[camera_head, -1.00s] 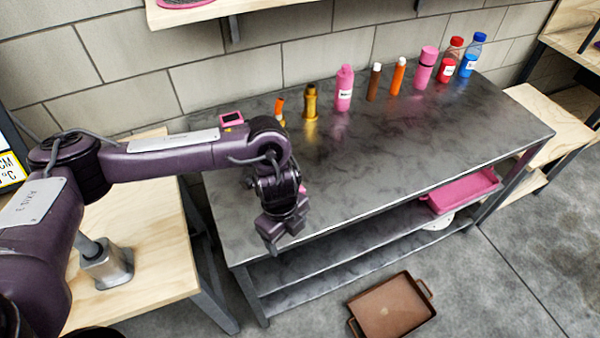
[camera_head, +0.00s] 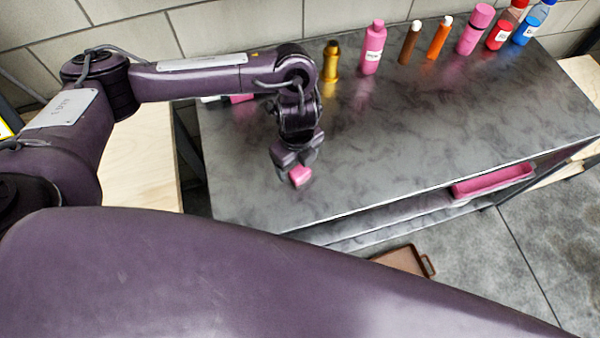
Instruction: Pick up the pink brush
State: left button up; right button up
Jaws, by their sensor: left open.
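A small pink block-like thing (camera_head: 300,176), perhaps the pink brush, shows at the tips of my left gripper (camera_head: 294,161), over the dark metal table (camera_head: 400,150). The gripper points down and its jaws are open, close around or just above the pink thing; I cannot tell whether they touch it. The rest of the pink thing is hidden behind the fingers. Another pink thing (camera_head: 241,98) lies further back on the table, mostly covered by my left forearm. My right gripper is out of view.
A gold bottle (camera_head: 331,62), a pink bottle (camera_head: 373,48), a brown bottle (camera_head: 410,42), an orange bottle (camera_head: 439,38) and others line the table's back. A pink tray (camera_head: 490,182) is on the lower shelf. A purple arm link of mine crosses the bottom. The table's middle is clear.

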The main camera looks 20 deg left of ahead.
aim_at(298, 168)
pick_arm(q)
notch_tip(298, 168, down, 3)
jog(key=shift+w+f+b, duration=0.1)
jog(key=shift+f+b, duration=0.05)
jog(key=shift+b, duration=0.25)
jog(key=shift+f, duration=0.4)
jog(key=c, duration=1.1)
jog(key=shift+c, duration=0.2)
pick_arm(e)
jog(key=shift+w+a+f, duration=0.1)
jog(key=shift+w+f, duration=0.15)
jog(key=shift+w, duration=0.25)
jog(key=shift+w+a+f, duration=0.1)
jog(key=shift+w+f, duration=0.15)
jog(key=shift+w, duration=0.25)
pick_arm(q)
jog(key=shift+r, duration=0.1)
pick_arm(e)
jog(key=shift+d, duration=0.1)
